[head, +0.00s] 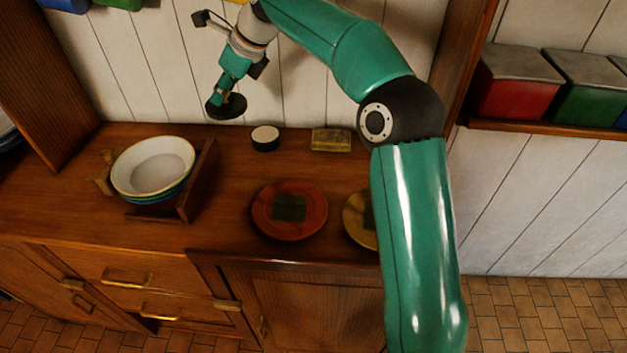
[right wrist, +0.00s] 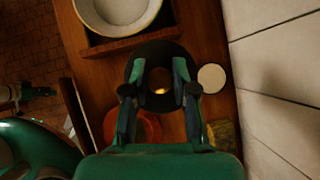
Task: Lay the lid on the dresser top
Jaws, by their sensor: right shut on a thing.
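My right gripper (head: 220,95) is shut on a dark round lid (head: 232,107), seen in the head view in front of the pale plank wall. In the right wrist view, the fingers (right wrist: 160,80) close on the lid's middle, and the dark lid (right wrist: 150,52) spreads beyond them with a brassy glint at its centre. The lid appears raised above the wooden dresser top (head: 235,165), near its back edge; the exact gap is hard to tell. My left gripper does not show clearly in either view.
A wooden rack with stacked bowls (head: 157,165) stands left. A white-topped dark round container (head: 265,138) and a yellow block (head: 331,140) stand at the back. A red plate (head: 265,212) and a partly hidden yellow plate (head: 354,220) lie in front. Bare wood shows between them.

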